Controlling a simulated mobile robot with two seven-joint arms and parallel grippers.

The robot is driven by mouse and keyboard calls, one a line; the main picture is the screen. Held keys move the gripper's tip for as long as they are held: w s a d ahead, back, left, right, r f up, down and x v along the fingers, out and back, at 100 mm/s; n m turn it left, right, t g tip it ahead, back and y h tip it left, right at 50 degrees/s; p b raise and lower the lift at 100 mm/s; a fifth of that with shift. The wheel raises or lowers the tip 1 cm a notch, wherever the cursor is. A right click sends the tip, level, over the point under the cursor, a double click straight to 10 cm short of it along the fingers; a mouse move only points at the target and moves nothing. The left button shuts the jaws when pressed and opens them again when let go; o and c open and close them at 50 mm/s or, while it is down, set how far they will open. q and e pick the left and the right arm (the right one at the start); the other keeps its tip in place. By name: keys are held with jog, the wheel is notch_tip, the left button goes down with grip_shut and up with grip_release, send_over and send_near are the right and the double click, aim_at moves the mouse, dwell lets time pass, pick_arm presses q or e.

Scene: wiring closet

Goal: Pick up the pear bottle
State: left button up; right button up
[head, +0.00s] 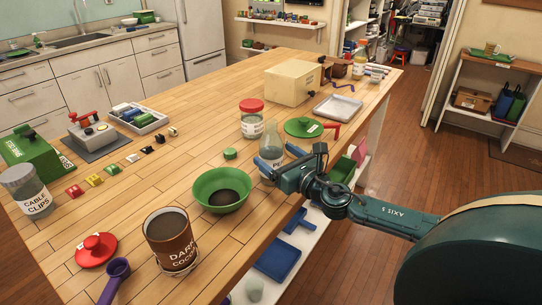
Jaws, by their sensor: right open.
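The bottle with a label partly reading "PE" (271,145), which I take to be the pear bottle, stands upright near the right edge of the wooden table (190,155). It is a clear, pale bottle with a narrower neck. My right gripper (278,158) reaches in from the right at the bottle's height. Its jaws are open, with one finger across the front of the bottle and the other to its upper right. Part of the bottle and label is hidden by the gripper. I cannot tell whether the fingers touch it. My left gripper is not in view.
A green bowl (222,190) stands just left of the bottle, with a small green lid (230,154) nearby. Behind are a red-lidded jar (251,122) and a green lid (303,127). A dark cocoa container (170,238) stands at the front. The table's left middle has clear wood.

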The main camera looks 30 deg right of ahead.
jog(key=shift+w+r+p, duration=0.1)
jog(key=shift+w+p, duration=0.45)
jog(key=shift+w, duration=2.15)
jog(key=c, duration=1.1)
